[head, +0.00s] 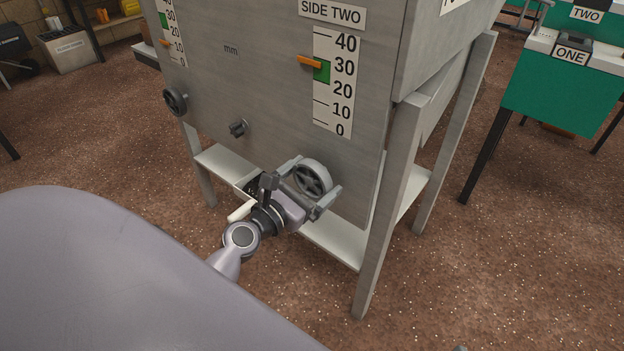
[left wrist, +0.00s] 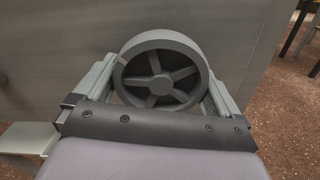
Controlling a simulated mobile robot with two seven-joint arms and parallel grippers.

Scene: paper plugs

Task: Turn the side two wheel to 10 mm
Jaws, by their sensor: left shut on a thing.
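The side two wheel (head: 313,177) is a grey spoked handwheel low on the front of the grey metal machine (head: 270,110). In the left wrist view the wheel (left wrist: 160,75) fills the space between my fingers. My left gripper (head: 309,183) is shut on the wheel, one finger on each side of its rim. Above it, the side two scale (head: 333,108) runs from 0 to 40 under the SIDE TWO label (head: 332,13). Its orange pointer (head: 310,61) stands near 30, beside a green band (head: 322,72). My right gripper is not in view.
Another handwheel (head: 175,102) and scale (head: 173,32) are at the machine's left. A small dark knob (head: 238,128) sits between the wheels. A machine leg (head: 385,215) stands right of my gripper, with a pale lower shelf (head: 335,240) behind. A green bin (head: 562,92) stands right.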

